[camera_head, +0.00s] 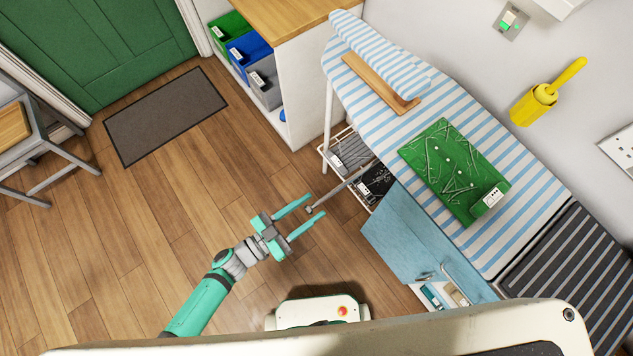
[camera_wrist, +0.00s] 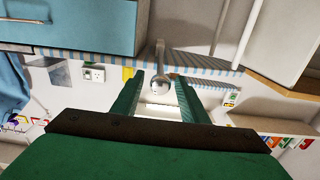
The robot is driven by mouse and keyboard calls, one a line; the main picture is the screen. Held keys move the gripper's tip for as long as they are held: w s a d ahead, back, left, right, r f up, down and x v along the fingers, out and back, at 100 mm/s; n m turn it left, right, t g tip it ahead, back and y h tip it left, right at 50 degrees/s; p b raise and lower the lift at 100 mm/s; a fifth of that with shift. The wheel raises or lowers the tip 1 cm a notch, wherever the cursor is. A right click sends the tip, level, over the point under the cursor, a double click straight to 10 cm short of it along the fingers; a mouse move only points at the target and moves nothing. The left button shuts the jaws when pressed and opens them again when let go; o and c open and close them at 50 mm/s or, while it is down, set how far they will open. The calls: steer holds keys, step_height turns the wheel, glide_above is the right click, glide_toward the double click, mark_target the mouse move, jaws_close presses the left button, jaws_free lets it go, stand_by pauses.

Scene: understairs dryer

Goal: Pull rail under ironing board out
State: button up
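The rail (camera_head: 334,195) is a thin grey rod with a rounded knob at its end, sticking out from beneath the ironing board (camera_head: 540,190), which has a blue-and-white striped cover. My gripper (camera_head: 317,206) is open, its two teal fingers pointing toward the board. The rail's knob shows between the fingertips in the head view. In the wrist view, the rail (camera_wrist: 159,68) points toward me, with its knob between the open fingers (camera_wrist: 160,85). I cannot tell whether either finger touches it. The rail's far end is hidden under the board.
A light blue cabinet (camera_head: 400,230) stands right of the rail. Wire baskets (camera_head: 345,155) sit under the board. The wooden floor (camera_head: 150,210) to the left is clear.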

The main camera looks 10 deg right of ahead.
steer(key=v, duration=0.7)
steer(key=shift+s, duration=0.15)
steer(key=shift+a, duration=0.15)
